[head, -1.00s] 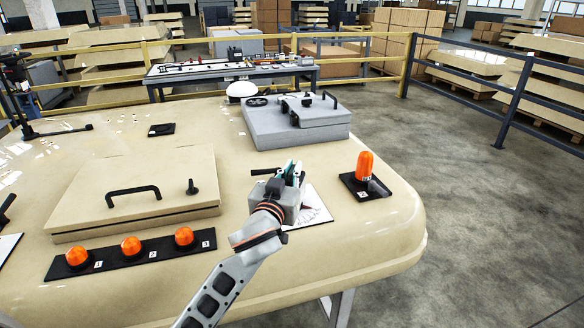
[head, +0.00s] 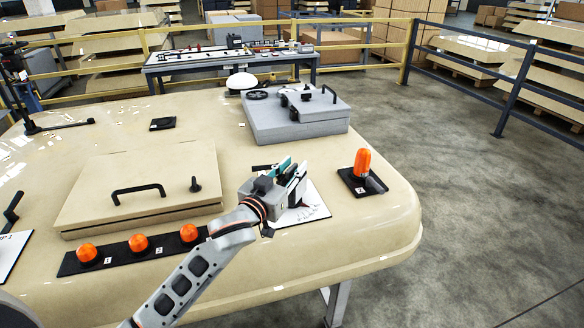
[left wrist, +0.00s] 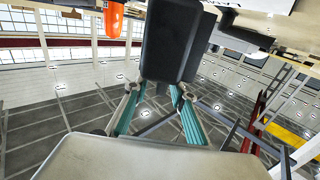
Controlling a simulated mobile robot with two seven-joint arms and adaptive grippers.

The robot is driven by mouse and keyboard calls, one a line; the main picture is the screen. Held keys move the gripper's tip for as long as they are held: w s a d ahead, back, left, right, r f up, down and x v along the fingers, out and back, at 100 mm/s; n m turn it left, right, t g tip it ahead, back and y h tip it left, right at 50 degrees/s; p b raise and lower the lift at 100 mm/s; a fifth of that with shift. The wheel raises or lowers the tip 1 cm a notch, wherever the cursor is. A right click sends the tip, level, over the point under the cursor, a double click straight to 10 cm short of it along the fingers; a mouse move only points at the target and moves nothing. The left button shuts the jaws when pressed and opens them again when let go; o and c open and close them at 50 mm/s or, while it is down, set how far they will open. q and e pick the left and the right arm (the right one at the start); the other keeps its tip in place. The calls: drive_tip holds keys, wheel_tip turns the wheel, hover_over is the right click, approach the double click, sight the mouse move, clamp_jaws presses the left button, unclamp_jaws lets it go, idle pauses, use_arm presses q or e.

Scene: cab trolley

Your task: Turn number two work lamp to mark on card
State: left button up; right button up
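An upright orange lamp (head: 362,163) stands on a black base near the table's right edge. The small label on its base looks like a 2. A white card (head: 312,212) with grey drawing lies left of it, partly hidden by my left gripper (head: 293,172). A numbered black strip (head: 122,259) holds orange domes, the middle one (head: 138,243) marked 2. My right gripper is not in view.
A beige handled panel (head: 140,185) lies behind the strip. A grey handled box (head: 300,125) stands at the table's back right. A small black plate (head: 163,124) lies farther left. Yellow and dark railings (head: 470,75) stand beyond the table.

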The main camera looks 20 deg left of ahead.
use_arm(q)
drive_tip(key=shift+s, duration=0.15)
drive_tip(key=shift+s+a, duration=0.1)
drive_tip(key=shift+s, duration=0.2)
drive_tip(key=s+a, duration=0.2)
drive_tip(key=s, duration=0.9)
